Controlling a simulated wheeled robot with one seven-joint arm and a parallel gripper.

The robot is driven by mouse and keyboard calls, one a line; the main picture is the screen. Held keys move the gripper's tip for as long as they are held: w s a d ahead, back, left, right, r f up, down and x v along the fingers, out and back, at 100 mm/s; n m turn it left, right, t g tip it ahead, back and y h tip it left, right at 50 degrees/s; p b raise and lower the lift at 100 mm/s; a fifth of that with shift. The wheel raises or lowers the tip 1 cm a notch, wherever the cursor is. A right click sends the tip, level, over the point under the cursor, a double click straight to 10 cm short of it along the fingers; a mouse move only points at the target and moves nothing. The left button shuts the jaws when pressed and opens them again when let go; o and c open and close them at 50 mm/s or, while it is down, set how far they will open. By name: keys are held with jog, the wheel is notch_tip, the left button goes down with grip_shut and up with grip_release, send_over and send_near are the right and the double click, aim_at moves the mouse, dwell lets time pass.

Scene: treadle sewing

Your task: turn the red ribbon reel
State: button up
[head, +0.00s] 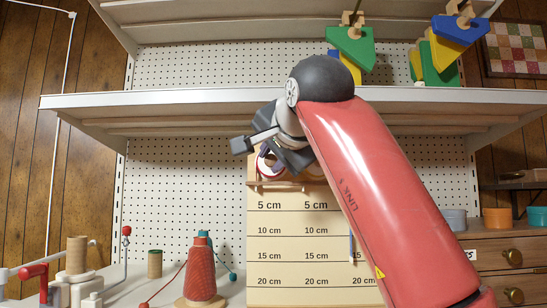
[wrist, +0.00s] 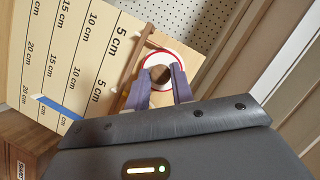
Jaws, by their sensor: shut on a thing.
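The red ribbon reel (wrist: 168,53) shows in the wrist view as a round white-faced ring with a red edge and a dark centre. It sits at the top end of the cm-marked board (wrist: 75,50). My gripper (wrist: 162,76) has its two purple-grey fingers on the reel, one on each side of the centre, shut on it. In the head view the reel (head: 264,171) is mostly hidden behind my gripper (head: 268,160), above the board's first 5 cm marks.
A white shelf (head: 180,100) runs close behind and above my wrist. Colored wooden pieces (head: 351,47) hang above it. Below left stand a red thread cone (head: 201,270) and a small green-topped spool (head: 155,264). Drawers (head: 510,258) stand at the right.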

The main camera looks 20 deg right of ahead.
jog(key=shift+f, duration=0.1)
dwell(0.5)
jog(key=o, duration=0.9)
jog(key=shift+o, duration=0.2)
jog(key=shift+s, duration=0.1)
jog(key=v, duration=0.7)
jog(key=shift+s+r, duration=0.2)
jog(key=shift+s, duration=0.1)
